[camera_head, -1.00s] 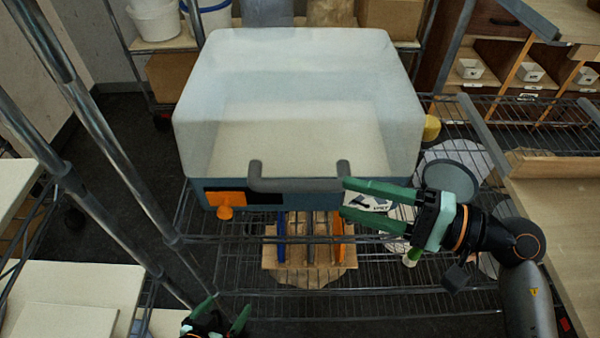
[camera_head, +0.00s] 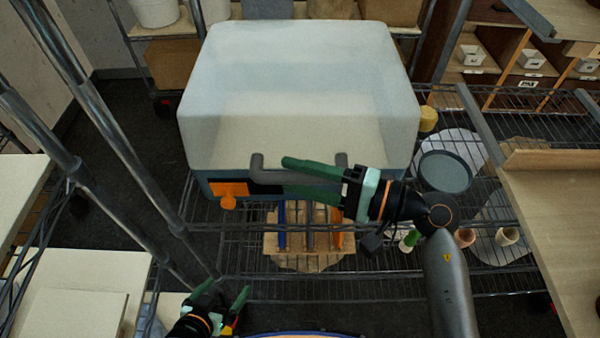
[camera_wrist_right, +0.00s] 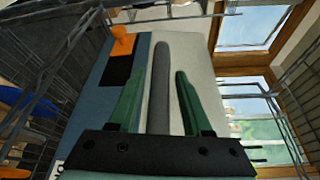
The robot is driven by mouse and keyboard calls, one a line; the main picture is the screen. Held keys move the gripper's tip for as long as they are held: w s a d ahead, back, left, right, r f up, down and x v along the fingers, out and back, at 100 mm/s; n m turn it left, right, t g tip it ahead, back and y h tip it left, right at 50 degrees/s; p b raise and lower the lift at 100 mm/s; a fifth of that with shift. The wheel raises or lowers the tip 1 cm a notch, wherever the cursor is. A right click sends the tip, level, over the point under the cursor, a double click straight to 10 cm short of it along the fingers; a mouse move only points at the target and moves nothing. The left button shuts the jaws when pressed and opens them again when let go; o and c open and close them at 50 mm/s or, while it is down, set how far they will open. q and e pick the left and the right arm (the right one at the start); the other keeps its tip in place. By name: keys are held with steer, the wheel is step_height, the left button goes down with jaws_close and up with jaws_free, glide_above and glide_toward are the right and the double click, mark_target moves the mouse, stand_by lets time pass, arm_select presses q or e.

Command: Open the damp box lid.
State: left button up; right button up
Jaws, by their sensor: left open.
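The damp box has a large, pale, translucent lid (camera_head: 300,75), which is down on its blue base (camera_head: 318,187). A grey bar handle (camera_head: 258,170) sticks out from the lid's front edge. My right gripper (camera_head: 284,176) is open at the handle, one finger above it and one below. In the right wrist view, the handle (camera_wrist_right: 160,85) runs between the two green fingers, with a gap on each side. My left gripper (camera_head: 228,290) is open and empty, low at the left, away from the box.
An orange latch or knob (camera_head: 228,202) is on the box front, left of the handle. The wire shelf (camera_head: 370,285) below holds a wooden rack (camera_head: 315,255) and small pots. Metal posts (camera_head: 120,160) stand at the left, and a wooden board (camera_head: 555,200) is at the right.

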jaws_close()
stand_by(1.2)
